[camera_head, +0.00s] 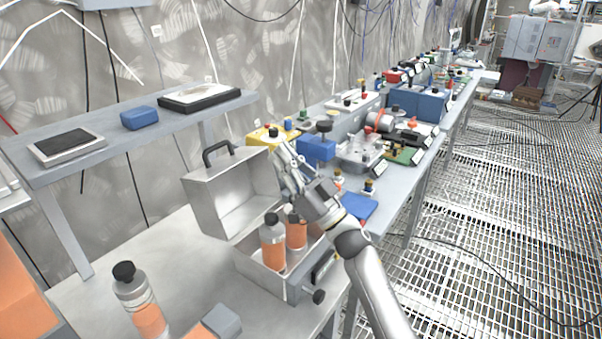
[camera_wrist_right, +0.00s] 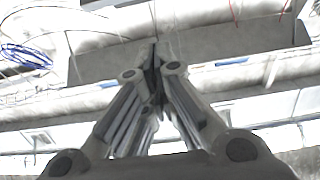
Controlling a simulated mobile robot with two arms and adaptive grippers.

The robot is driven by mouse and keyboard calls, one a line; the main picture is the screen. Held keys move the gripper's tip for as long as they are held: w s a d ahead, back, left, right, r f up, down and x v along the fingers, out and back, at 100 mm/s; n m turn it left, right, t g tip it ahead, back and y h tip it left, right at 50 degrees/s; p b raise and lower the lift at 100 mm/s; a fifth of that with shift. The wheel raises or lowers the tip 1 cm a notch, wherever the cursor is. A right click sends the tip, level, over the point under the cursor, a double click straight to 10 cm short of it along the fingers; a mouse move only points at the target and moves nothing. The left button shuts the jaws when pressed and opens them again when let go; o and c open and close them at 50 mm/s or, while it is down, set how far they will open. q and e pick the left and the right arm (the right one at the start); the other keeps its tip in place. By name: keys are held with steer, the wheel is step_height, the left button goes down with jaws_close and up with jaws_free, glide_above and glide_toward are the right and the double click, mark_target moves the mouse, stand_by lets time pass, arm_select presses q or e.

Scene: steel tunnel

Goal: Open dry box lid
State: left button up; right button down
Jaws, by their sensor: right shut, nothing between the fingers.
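The grey metal dry box (camera_head: 254,270) stands on the light bench in the head view. Its lid (camera_head: 204,207) stands raised and tilted back to the left, with a black handle (camera_head: 218,150) on top. Two bottles with orange lower parts (camera_head: 272,245) stand inside the box. My right gripper (camera_head: 284,160) is above the box, just right of the lid's upper edge. Its fingers are shut and empty; they also meet in the right wrist view (camera_wrist_right: 156,62). Whether they touch the lid is not clear. My left gripper is out of view.
Another bottle (camera_head: 138,298) stands on the bench to the left. A raised shelf (camera_head: 110,131) behind holds a blue block (camera_head: 140,118) and flat devices. Blue boxes (camera_head: 316,149) and small instruments crowd the bench beyond my right gripper. The grated floor (camera_head: 470,220) at right is mostly clear.

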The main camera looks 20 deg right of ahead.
steer(key=shift+w+a, duration=0.3)
steer(key=shift+w, duration=0.25)
steer(key=g+h+p, duration=0.3)
steer(key=g+p, duration=0.1)
steer(key=p, duration=1.2)
glide_above(230, 161)
steer(key=s, duration=0.2)
steer(key=shift+w+d+r, duration=0.2)
steer(key=shift+d, duration=0.25)
steer(key=shift+w+a+f+b, duration=0.2)
steer(key=shift+w+a+b, duration=0.3)
steer(key=shift+w, duration=0.2)
